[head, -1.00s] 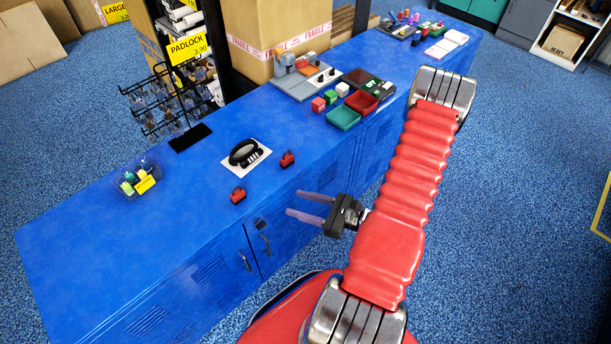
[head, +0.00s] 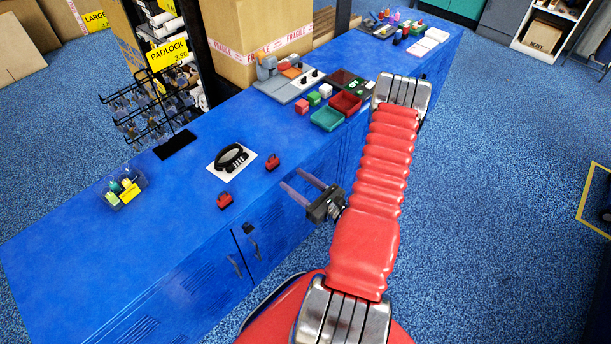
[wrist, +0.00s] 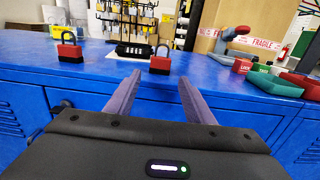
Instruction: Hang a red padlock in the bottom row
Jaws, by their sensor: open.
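In the wrist view one red padlock (wrist: 70,51) stands at the left and the other (wrist: 160,62) near the middle, shackles up. A black wire rack (head: 150,108) with several padlocks on its hooks stands at the counter's back, under a yellow PADLOCK sign (head: 167,53). The colours and rows of the hung padlocks are too small to tell. My gripper (head: 298,185) is open and empty, in front of the counter edge, apart from both padlocks.
A black combination lock on a white card (head: 231,160) lies behind the red padlocks. A clear tub of bottles (head: 124,188) stands to the left. Teal (head: 327,119) and red (head: 345,103) trays and a large carton (head: 262,40) are to the right. The counter's front left is clear.

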